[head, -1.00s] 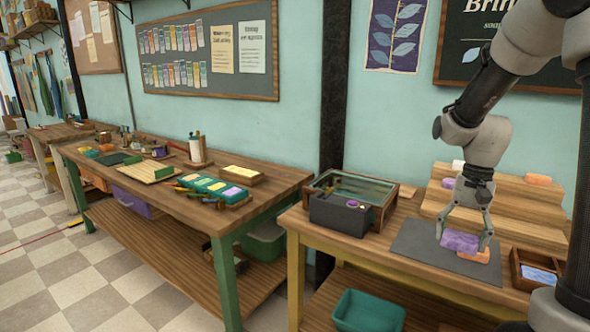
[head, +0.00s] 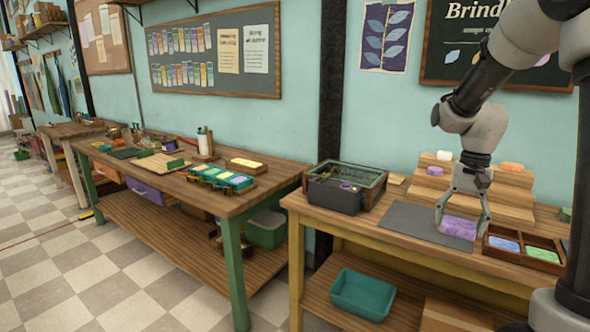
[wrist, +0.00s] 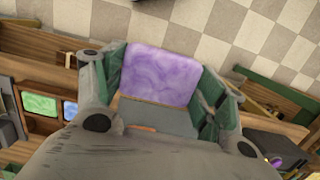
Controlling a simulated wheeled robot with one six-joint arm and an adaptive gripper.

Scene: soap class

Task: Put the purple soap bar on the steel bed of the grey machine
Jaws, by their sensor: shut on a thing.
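A marbled purple soap bar (head: 459,227) is between the fingers of my gripper (head: 461,216), which is shut on it. It is over the right part of a dark grey mat (head: 405,224); the head view does not clearly show its height. In the wrist view the purple bar (wrist: 160,75) is gripped at both sides. The grey machine (head: 334,195) stands on the same table, left of the mat, with a purple button and a wood-framed, greenish top behind. I cannot clearly make out its steel bed.
An orange sliver (wrist: 141,128) shows beyond my gripper in the wrist view. A wooden tray (head: 522,262) with blue and green bars is right of the mat. A stepped wooden stand (head: 512,195) with several bars is behind. A teal bin (head: 362,294) is below.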

